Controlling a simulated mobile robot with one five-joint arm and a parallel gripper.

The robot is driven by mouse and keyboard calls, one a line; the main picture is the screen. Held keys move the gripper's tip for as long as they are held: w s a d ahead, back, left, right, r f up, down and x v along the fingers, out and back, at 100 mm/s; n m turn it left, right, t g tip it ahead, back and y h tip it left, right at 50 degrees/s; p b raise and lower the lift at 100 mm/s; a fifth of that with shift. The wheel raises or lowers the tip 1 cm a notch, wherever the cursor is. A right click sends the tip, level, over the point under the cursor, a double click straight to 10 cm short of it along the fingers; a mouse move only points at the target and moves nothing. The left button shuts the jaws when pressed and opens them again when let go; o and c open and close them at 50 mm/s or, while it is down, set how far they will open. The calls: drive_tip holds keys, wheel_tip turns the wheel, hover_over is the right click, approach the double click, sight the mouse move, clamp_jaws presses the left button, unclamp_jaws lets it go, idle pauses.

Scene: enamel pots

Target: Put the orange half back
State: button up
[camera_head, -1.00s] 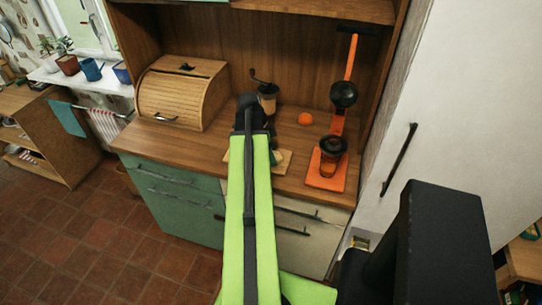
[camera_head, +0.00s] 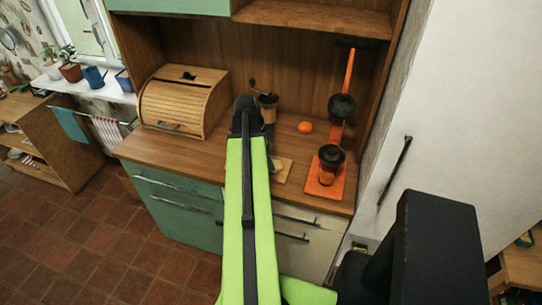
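A small round orange fruit (camera_head: 305,127) sits on the wooden counter, left of the orange juicer press (camera_head: 328,180). From here I cannot tell whether it is a half or whole. A light cutting board (camera_head: 283,169) lies on the counter, mostly hidden behind my green arm. My gripper (camera_head: 248,103) is dark and reaches over the counter, left of the fruit and in front of the coffee grinder. Its fingers point away from me, so I cannot see whether they are open or hold something.
A roll-top wooden bread box (camera_head: 184,100) stands on the left of the counter. A coffee grinder (camera_head: 267,106) stands behind my gripper. A tall white cabinet (camera_head: 450,110) closes off the right side. The front left of the counter is clear.

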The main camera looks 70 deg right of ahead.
drive_tip(key=p+v, duration=0.6)
drive_tip(key=v, duration=0.2)
drive_tip(key=shift+r, duration=0.2)
drive_tip(key=w+a+n+t, duration=0.2)
drive_tip(key=w+a+n, duration=1.3)
drive_tip(key=w+a, duration=1)
drive_tip(key=w+a+n, duration=0.3)
drive_tip(key=a+n, duration=0.5)
drive_tip(key=a, duration=0.7)
drive_tip(key=w+a+f+n+t+y, duration=0.1)
drive_tip(key=w+a+n, duration=0.2)
drive_tip(key=a+n, duration=0.4)
drive_tip(key=a, duration=0.8)
drive_tip(key=shift+w+a+n, duration=0.25)
drive_tip(key=shift+a+n, duration=0.15)
